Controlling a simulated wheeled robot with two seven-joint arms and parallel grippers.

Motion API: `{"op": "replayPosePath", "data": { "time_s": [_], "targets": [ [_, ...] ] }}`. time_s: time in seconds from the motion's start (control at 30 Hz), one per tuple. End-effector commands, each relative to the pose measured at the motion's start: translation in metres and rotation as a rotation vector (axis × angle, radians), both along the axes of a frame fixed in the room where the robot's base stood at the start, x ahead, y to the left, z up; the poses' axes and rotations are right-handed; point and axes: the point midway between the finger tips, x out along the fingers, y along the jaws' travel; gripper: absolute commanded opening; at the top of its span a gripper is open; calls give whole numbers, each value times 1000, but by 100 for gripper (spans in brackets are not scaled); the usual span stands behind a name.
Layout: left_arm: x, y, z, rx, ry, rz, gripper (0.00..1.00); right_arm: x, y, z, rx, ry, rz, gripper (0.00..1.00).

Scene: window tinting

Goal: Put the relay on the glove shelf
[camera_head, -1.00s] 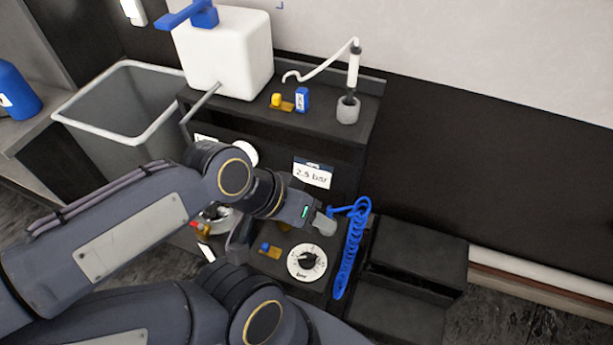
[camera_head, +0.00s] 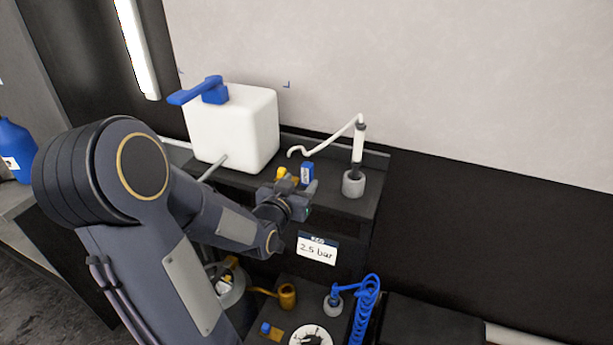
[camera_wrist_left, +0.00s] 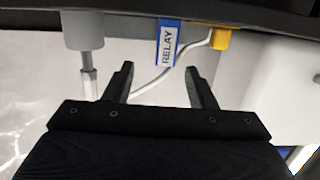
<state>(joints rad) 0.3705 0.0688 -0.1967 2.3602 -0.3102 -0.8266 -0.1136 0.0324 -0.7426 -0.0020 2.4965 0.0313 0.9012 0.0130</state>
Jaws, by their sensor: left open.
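The relay (camera_head: 307,172) is a small blue block with a white label, upright on the dark upper ledge, beside a yellow piece (camera_head: 282,173). In the left wrist view the relay (camera_wrist_left: 168,42) reads "RELAY" and appears between the finger lines, beyond the tips. My left gripper (camera_head: 308,190) is just in front of the relay and partly covers its lower part. It is open and empty; its fingers (camera_wrist_left: 159,68) are spread in the wrist view. I cannot tell which surface is the glove shelf. My right gripper is not in view.
A white tank (camera_head: 232,130) with a blue lever stands left on the ledge. A grey cup (camera_head: 353,184) with a white hooked tube stands right. A "2.5 bar" sign (camera_head: 317,250) hangs below. Lower down are a blue coiled hose (camera_head: 366,305) and an orange cup (camera_head: 287,294).

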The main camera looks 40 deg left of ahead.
Motion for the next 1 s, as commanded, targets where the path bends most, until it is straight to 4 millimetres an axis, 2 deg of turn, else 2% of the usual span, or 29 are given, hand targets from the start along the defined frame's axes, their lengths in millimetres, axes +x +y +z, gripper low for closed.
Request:
{"op": "replayPosePath", "data": {
  "time_s": [0.37, 0.63, 0.93, 1.0],
  "targets": [
    [33, 15, -4, 12, -14, 4, 51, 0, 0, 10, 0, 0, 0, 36],
    [67, 29, -11, 11, -14, 2, 51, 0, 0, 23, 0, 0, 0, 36],
    [72, 31, -13, 11, -15, 3, 51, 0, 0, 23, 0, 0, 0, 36],
    [72, 31, -13, 11, -15, 3, 43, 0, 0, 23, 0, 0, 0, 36]
  ]
}}
